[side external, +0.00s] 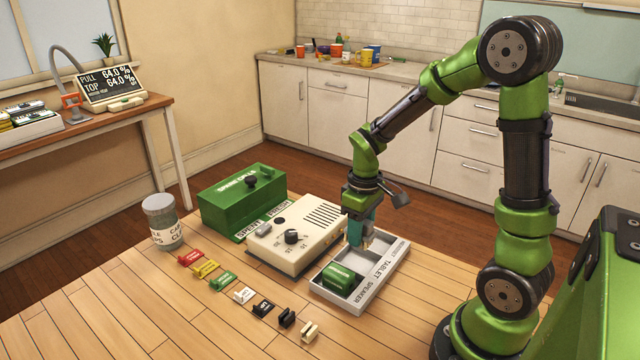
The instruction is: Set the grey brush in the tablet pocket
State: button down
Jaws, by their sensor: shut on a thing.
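The white tray (347,305) stands on the wooden table, its rim lettered with TABLET and SPEAKER among the words. A green block (341,282) lies in its front pocket, by the SPEAKER lettering. My gripper (360,242) points down low over the middle of the tray, near the tablet pocket. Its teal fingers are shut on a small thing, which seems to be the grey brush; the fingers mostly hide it. A small tan part shows by the fingertips. I cannot tell whether the held thing touches the pocket floor. No other grey brush is visible.
A cream box with a dial (296,235) stands just left of the tray, with a green box (240,203) behind it.

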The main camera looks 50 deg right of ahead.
aim_at(358, 265)
notch_tip(358, 265, down, 7)
jog(key=shift+w+r, duration=0.1)
dwell(0.4)
jog(key=shift+f, duration=0.2)
jog(key=c, duration=0.9)
grip_release()
notch_tip(358, 265, up, 12)
jog(key=shift+r, duration=0.15)
jog(key=s+a+r+m+t+y, duration=0.1)
jog(key=s+a+r+m+t, duration=0.1)
jog(key=a+r, duration=0.3)
jog(key=s+a+r+m+t+y, duration=0.1)
jog(key=s+a+r+m+t, duration=0.1)
jog(key=s+a+r+t, duration=0.3)
jog(key=shift+a+r, duration=0.5)
jog(key=shift+a, duration=0.6)
